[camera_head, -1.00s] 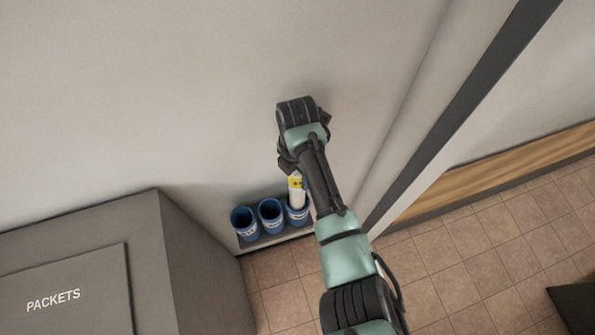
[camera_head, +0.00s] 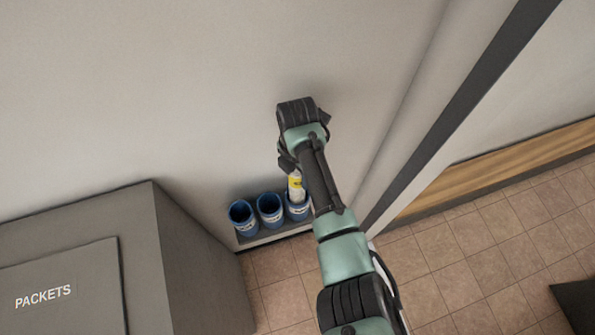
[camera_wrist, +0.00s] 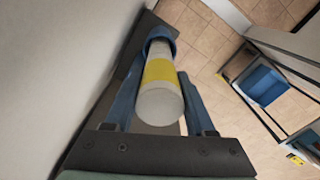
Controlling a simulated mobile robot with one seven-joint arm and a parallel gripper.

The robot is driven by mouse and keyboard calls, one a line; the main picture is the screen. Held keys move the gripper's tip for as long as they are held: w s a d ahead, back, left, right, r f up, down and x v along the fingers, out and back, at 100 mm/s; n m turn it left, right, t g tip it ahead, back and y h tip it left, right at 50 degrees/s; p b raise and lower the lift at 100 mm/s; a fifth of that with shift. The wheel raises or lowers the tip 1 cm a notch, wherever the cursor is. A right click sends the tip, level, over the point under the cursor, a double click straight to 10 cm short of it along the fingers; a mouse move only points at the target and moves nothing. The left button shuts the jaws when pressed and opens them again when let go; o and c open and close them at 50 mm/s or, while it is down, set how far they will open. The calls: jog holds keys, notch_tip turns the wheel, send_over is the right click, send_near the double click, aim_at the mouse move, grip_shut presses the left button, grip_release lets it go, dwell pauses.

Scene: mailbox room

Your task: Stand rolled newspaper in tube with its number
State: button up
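The rolled newspaper (camera_wrist: 160,72) is a white roll with a yellow band, seen end-on in the wrist view. Its far end is inside the mouth of a blue tube (camera_wrist: 161,35). The two blue fingers of my gripper (camera_wrist: 160,85) lie close along both sides of the roll, with no clear gap. In the head view the newspaper (camera_head: 296,187) stands nearly upright in the right tube (camera_head: 298,212), below my wrist, which hides its top. The middle tube (camera_head: 271,216) and left tube (camera_head: 243,222) look empty. Tube labels and any number on the roll are too small to read.
The tubes stand in a row on a low grey base (camera_head: 275,238) against the wall. A grey cabinet marked PACKETS (camera_head: 60,290) is at the left. Tiled floor (camera_head: 470,260) is open at the right, beyond a dark wall edge.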

jog(key=o, duration=0.4)
notch_tip(320, 180, up, 13)
jog(key=b, duration=0.2)
jog(key=shift+b, duration=0.3)
dwell(0.6)
